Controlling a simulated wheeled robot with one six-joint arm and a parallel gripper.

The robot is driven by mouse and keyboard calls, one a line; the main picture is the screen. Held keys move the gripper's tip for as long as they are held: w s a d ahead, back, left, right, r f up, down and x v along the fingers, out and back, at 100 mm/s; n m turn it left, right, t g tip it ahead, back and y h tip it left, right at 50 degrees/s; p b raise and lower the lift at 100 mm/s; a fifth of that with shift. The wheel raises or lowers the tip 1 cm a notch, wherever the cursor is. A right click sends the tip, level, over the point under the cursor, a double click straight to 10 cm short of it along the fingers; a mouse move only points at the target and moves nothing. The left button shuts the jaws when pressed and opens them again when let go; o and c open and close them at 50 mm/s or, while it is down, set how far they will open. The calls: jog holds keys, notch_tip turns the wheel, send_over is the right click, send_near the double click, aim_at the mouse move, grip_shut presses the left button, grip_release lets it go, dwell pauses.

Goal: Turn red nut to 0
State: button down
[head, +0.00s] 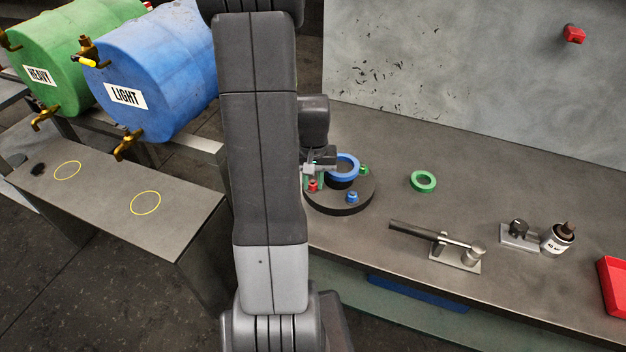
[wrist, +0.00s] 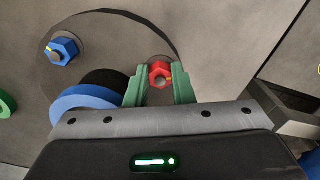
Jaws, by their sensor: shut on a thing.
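The red nut (wrist: 160,70) sits on the dark round plate (wrist: 105,35), and in the head view it shows at the plate's left side (head: 312,186). My gripper (wrist: 159,82) has green fingers, one on each side of the red nut, and is shut on it. The nut's top face shows between the fingertips with a round hole; any scale marks around it are too small to read. A blue nut (wrist: 62,50) with a yellow mark stands elsewhere on the plate, and a green nut (head: 364,170) at its back right.
A blue ring (head: 347,161) sits on a black hub on the plate, close to my gripper. A green ring (head: 423,182) lies to the right on the bench (head: 400,140).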

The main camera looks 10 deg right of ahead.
aim_at(312, 184)
jog(key=m+b, duration=0.1)
jog(key=m, duration=0.3)
dwell(0.3)
jog(key=c, duration=1.5)
grip_release()
notch_tip(312, 184, up, 14)
jog(key=shift+f+b, duration=0.1)
jog(key=shift+b, duration=0.2)
notch_tip(312, 184, down, 14)
jog(key=shift+r, duration=0.1)
jog(key=shift+p, duration=0.3)
